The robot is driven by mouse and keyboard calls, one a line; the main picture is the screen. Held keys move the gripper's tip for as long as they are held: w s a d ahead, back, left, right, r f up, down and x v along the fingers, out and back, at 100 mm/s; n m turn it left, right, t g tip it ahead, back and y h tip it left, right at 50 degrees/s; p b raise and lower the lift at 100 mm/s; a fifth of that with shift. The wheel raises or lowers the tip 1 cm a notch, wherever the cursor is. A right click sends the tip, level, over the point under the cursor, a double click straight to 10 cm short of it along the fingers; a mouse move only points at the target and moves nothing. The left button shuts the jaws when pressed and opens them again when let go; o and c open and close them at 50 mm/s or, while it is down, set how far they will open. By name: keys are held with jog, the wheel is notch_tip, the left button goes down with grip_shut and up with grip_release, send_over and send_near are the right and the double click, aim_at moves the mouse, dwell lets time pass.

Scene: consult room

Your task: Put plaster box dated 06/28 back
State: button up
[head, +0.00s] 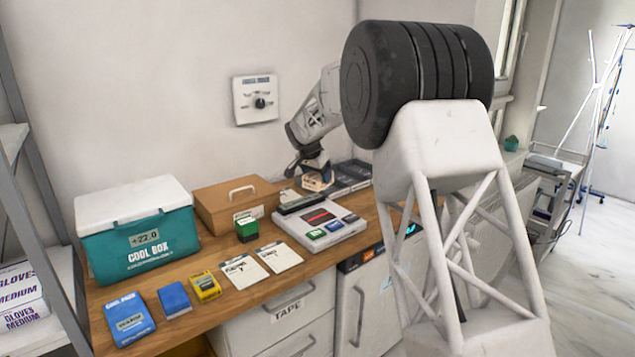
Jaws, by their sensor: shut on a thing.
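My gripper (313,168) is at the back right of the wooden counter (205,265), pointing down. It is shut on a small pale box with an orange-brown part (317,182). The gripper partly hides this box, and no date on it can be read from here. The box is close to a dark tray or row of dark boxes (350,177); I cannot tell whether it touches them. A yellow box (205,286) and a blue box (174,299) lie at the counter's front left; their small print is unreadable.
A teal cool box (140,245), a brown case (232,204) and a green block (247,230) stand on the counter. Two white cards (260,262) lie before a grey tray (340,228) holding small packs. A blue cold pack (128,318) is front left. My arm hides the right end.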

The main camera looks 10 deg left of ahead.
jog(key=shift+r, duration=0.4)
